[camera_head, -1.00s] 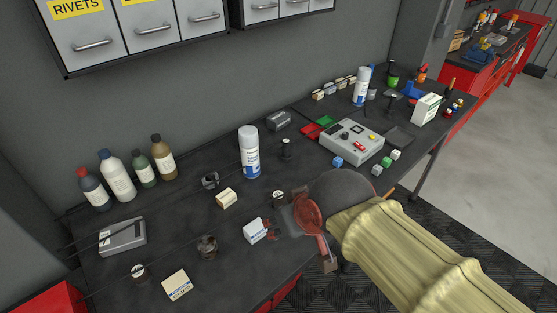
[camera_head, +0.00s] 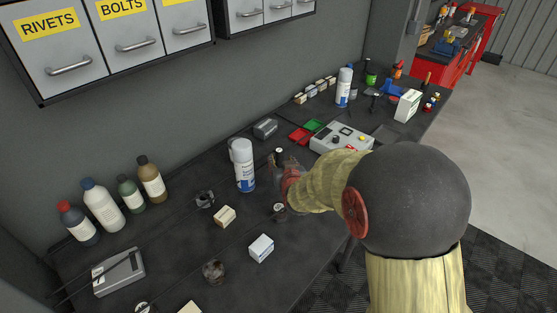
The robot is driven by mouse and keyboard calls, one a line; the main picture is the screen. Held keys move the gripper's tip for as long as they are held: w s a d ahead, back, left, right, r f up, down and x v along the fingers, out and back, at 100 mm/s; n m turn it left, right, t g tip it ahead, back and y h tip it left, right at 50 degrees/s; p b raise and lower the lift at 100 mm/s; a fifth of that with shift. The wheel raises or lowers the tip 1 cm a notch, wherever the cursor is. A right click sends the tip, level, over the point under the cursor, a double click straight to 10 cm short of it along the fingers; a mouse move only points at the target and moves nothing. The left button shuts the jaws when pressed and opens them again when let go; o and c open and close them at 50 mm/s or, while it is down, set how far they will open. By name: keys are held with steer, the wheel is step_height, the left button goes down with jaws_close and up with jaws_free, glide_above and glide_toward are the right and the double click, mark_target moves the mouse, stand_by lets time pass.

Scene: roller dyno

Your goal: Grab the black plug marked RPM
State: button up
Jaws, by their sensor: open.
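No RPM marking is legible at this size, so I cannot tell for sure which piece is the plug. A small round black piece with a pale top (camera_head: 280,211) lies on the bench just below my gripper. A similar one (camera_head: 141,308) is at the bottom left edge, partly cut off. A slim black upright piece (camera_head: 279,156) stands right behind my gripper, its lower part hidden. My gripper (camera_head: 283,172) is open, beside this upright piece and right of the white spray can. My red wrist and pale sleeved arm hide much of it. Whether its fingers surround the piece is unclear.
A white spray can (camera_head: 243,165) stands close left of my gripper. Small boxes (camera_head: 261,248) and a dark brown round piece (camera_head: 213,271) lie in front. A grey control box (camera_head: 342,138) is to the right. Several bottles (camera_head: 102,205) line the wall at left.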

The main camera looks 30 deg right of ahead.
mark_target(280, 158)
steer(key=b+x, duration=0.1)
steer(key=x, duration=0.5)
steer(key=shift+c, duration=0.9)
jaws_close()
